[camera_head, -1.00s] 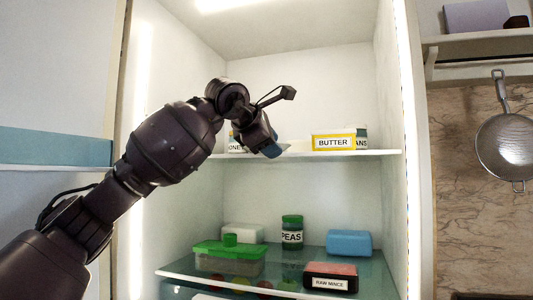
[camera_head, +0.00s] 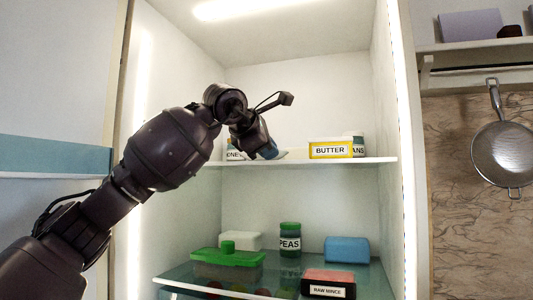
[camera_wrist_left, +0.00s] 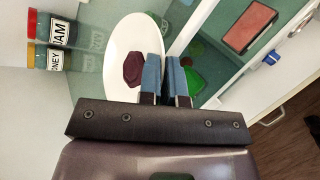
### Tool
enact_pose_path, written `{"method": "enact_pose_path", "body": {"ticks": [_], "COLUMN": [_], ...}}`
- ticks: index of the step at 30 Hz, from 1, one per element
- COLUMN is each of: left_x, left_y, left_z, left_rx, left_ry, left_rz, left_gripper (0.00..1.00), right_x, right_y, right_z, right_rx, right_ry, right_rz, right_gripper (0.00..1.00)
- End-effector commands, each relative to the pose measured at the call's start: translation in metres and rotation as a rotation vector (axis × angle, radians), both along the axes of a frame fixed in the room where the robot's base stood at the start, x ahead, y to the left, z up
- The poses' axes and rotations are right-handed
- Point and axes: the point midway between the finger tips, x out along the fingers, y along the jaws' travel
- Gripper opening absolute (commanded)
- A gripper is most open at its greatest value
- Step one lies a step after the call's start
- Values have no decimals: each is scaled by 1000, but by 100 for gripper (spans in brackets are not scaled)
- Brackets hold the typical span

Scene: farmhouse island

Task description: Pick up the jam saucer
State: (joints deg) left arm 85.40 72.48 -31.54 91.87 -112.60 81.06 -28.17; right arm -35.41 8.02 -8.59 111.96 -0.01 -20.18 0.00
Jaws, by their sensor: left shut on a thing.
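The jam saucer (camera_wrist_left: 118,85), a white plate with a dark red blob of jam on it, fills the middle of the left wrist view. My left gripper (camera_wrist_left: 166,75) is shut on its rim, with one blue finger pad over the plate and one at its outer side. In the head view my left gripper (camera_head: 266,152) is over the upper fridge shelf, at its left part, and its wrist hides most of the saucer. My right gripper is not in view.
The upper shelf (camera_head: 300,161) also holds a honey jar (camera_head: 234,155), a jam jar (camera_wrist_left: 61,30) and a butter box (camera_head: 330,149). Below are a green-lidded box (camera_head: 228,258), a peas jar (camera_head: 290,240) and raw mince (camera_head: 328,283). The fridge wall (camera_head: 385,100) stands right.

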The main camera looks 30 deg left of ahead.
Motion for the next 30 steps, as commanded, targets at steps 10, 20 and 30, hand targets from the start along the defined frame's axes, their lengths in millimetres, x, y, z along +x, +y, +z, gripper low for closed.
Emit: {"method": "enact_pose_path", "body": {"ticks": [10,20,30], "left_x": [0,-1,0], "left_y": [-1,-1,-1], "left_z": [48,123,177], "left_rx": [-4,-2,-1], "left_ry": [-3,-4,-2], "left_rz": [-1,-2,-1], "left_gripper": [0,0,0], "right_x": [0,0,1], "right_y": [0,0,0], "right_z": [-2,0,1], "right_rx": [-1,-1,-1], "right_ry": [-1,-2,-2], "right_rz": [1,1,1], "right_gripper": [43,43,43]}}
